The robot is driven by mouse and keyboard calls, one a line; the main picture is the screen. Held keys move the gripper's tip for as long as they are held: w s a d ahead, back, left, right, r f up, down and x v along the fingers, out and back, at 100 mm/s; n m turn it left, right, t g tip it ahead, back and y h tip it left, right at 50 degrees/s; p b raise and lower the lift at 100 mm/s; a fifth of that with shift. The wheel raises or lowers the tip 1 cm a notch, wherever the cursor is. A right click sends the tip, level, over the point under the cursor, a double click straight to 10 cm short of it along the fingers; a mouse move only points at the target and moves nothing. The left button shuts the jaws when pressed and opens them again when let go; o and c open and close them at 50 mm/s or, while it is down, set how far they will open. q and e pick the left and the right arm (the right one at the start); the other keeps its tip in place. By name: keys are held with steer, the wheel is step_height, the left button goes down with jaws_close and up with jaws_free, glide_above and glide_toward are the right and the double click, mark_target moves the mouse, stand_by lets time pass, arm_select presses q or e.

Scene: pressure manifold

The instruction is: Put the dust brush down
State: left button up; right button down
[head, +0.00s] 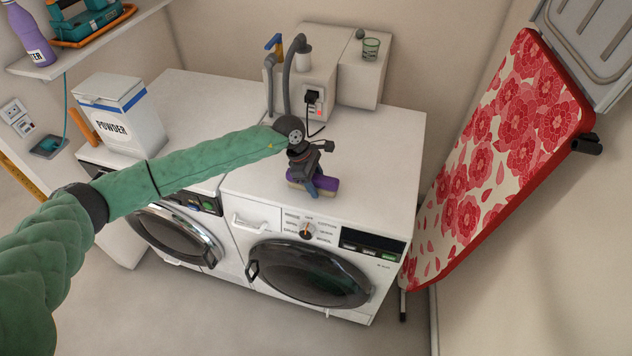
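The dust brush (329,184) has a purple body and a pale tan underside. It is at the front part of the right washing machine's white top (368,150). My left gripper (311,185) points down at the brush from above, with a blue-grey finger across its near side. The far finger is hidden, so I cannot tell whether the grip is closed. I also cannot tell whether the brush touches the top or is just above it. My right gripper is not in view.
A white box with a socket and plug (313,97), hoses and a cord stands behind the gripper. A powder box (118,112) is at left. A floral ironing board (505,150) leans at right. The top right of the brush is clear.

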arm_select(q)
steer(key=shift+r, duration=0.1)
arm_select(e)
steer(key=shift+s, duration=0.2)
arm_select(q)
steer(key=shift+r, duration=0.1)
steer(key=shift+a+r, duration=0.1)
steer(key=shift+w+a+r, duration=0.1)
steer(key=shift+a+r, duration=0.05)
steer(key=shift+r, duration=0.15)
steer(key=shift+b+v, duration=0.6)
steer(key=shift+v, duration=0.25)
steer(key=b+v, duration=0.3)
steer(key=v, duration=0.5)
steer(key=shift+a+r, duration=0.15)
steer(key=shift+r, duration=0.45)
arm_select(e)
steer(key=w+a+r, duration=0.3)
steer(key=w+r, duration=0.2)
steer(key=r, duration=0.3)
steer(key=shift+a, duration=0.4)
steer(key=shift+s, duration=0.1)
